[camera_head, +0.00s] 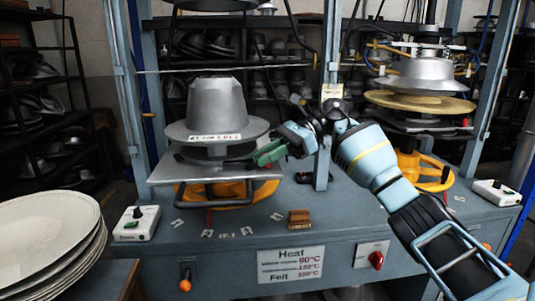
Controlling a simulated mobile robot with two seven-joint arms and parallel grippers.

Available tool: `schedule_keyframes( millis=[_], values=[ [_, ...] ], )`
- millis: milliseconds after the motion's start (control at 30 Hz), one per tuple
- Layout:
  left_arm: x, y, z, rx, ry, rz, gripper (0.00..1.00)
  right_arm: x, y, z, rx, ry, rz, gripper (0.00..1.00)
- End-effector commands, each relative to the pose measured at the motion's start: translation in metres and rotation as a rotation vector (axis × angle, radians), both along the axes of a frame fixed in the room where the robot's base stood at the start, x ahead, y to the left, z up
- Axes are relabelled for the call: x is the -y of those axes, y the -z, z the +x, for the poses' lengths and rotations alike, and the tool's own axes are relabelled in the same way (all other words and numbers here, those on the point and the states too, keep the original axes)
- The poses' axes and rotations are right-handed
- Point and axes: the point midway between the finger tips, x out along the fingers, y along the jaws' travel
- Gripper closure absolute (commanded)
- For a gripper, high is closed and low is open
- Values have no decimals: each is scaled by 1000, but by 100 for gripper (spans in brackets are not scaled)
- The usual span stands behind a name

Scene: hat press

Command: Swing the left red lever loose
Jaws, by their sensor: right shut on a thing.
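The left press carries a grey hat form (217,105) on a round brim plate, above a square metal plate (165,173) and an orange ring (262,194). A small red piece (210,216), perhaps part of the left red lever, shows just below the ring; the rest of the lever is not clear. My right gripper (262,155), with green fingers, reaches in from the right to the right edge of this press. It is shut at the end of a dark bar (238,162) under the brim plate. The fingers hide the grip. My left gripper is out of view.
A blue-grey post (323,165) stands close behind my right gripper. The right press has a wooden disc (420,103) and orange ring. Control boxes (136,223) and a wooden block (299,217) sit on the bench. Stacked pale discs (50,235) stand at left.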

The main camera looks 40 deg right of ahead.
Motion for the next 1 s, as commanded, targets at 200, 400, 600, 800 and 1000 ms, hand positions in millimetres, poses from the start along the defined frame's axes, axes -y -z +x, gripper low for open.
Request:
schedule_keyframes(
  millis=[200,400,600,800,1000],
  values=[
    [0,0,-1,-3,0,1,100,0,1,1,-1,-15,-2,100],
    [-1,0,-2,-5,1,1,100,0,2,1,-3,-15,-2,100],
    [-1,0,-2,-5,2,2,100,0,2,1,-2,-14,-2,68],
    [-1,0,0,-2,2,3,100,0,1,1,-2,-14,-2,61],
    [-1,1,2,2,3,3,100,3,0,0,-1,-12,-2,61]
  ],
)
